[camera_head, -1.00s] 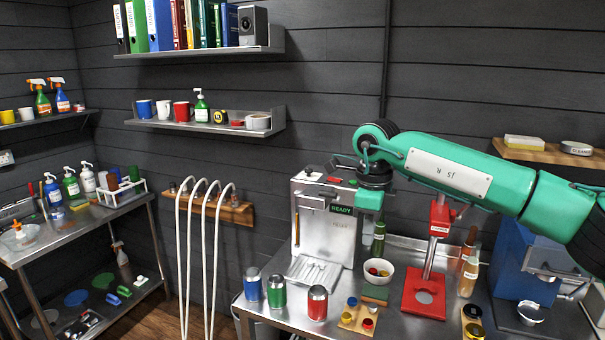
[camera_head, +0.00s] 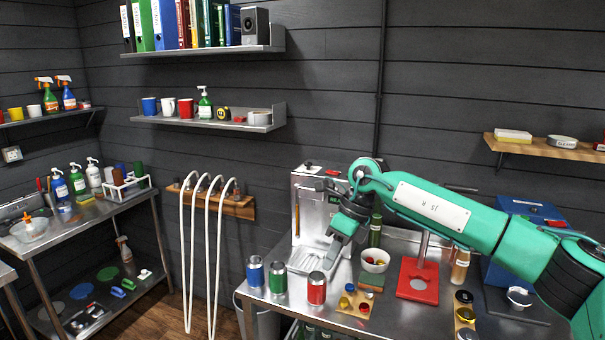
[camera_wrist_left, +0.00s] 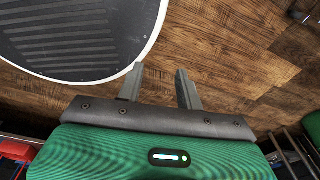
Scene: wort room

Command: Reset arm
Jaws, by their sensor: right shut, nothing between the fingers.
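My right arm comes in from the right in the head view, green with dark joints. Its gripper (camera_head: 334,248) points down and to the left in front of the silver machine (camera_head: 309,207), above the steel counter. The right gripper is shut with nothing in it. My left gripper (camera_wrist_left: 160,72) shows only in the left wrist view. Its two grey fingers are apart and empty, over a brown wooden floor (camera_wrist_left: 225,50). The left arm is not in the head view.
Blue (camera_head: 255,271), green (camera_head: 278,277) and red (camera_head: 316,289) cans stand along the counter's front, left of and below the right gripper. A white bowl (camera_head: 374,261) and a red stand (camera_head: 418,279) are to its right. White hoses (camera_head: 203,250) hang at left.

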